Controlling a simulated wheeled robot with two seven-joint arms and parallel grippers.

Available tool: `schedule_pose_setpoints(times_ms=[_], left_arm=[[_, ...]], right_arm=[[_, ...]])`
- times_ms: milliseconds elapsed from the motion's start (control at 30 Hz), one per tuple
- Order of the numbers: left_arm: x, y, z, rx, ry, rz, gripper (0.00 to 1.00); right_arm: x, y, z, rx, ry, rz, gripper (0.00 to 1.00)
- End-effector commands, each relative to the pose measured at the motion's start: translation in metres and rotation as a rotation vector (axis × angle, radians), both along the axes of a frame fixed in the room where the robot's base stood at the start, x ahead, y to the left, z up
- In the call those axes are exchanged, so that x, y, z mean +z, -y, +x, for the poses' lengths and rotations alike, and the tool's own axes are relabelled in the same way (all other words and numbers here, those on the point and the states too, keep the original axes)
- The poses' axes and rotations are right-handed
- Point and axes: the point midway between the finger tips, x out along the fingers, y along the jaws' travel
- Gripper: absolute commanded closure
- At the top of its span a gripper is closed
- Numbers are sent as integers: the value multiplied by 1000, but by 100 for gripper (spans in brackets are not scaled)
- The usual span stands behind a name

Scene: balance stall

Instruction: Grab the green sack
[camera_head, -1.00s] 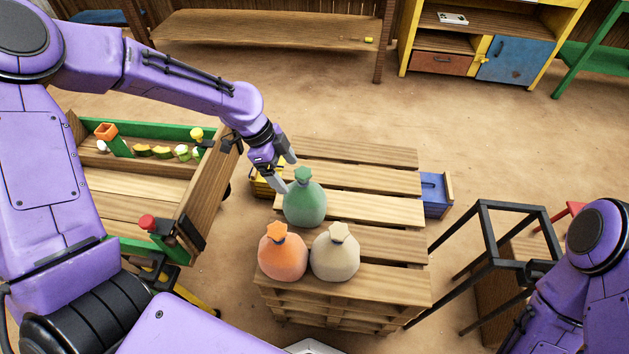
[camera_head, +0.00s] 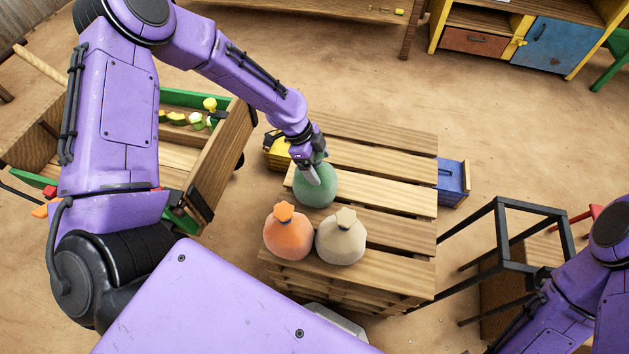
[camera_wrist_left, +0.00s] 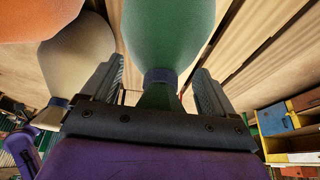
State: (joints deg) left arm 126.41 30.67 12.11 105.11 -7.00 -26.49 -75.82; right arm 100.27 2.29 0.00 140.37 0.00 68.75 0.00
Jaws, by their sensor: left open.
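The green sack (camera_head: 317,188) stands on the slatted wooden pallet stack (camera_head: 385,213), behind an orange sack (camera_head: 288,236) and a beige sack (camera_head: 341,240). My left gripper (camera_head: 314,168) is at the green sack's tied neck and hides part of its top. In the left wrist view the green sack (camera_wrist_left: 168,35) has its neck between the two open fingers of my left gripper (camera_wrist_left: 160,92), with a gap showing on each side. My right arm shows at the lower right, but its gripper cannot be made out.
A black metal frame (camera_head: 500,208) stands to the right of the pallets. A blue box (camera_head: 452,182) and a yellow box (camera_head: 277,152) sit beside them. A wooden cart (camera_head: 215,150) with small goods is at the left. The pallet's right side is bare.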

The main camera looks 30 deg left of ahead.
Motion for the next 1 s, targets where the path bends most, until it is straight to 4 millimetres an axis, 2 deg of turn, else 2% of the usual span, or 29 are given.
schedule_pose_setpoints(times_ms=[133,167,400,433,867,1000], left_arm=[[0,0,0,-1,0,0,12],[0,0,0,-1,0,0,19],[0,0,0,-1,-1,0,97],[0,0,0,-1,-1,0,100],[1,0,1,-1,1,1,100],[8,-1,0,0,0,2,100]], right_arm=[[0,0,0,0,0,0,47],[0,0,0,0,0,0,47],[0,0,0,0,0,0,47],[0,0,0,0,0,0,47],[0,0,0,0,0,0,47],[-1,0,0,0,0,0,47]])
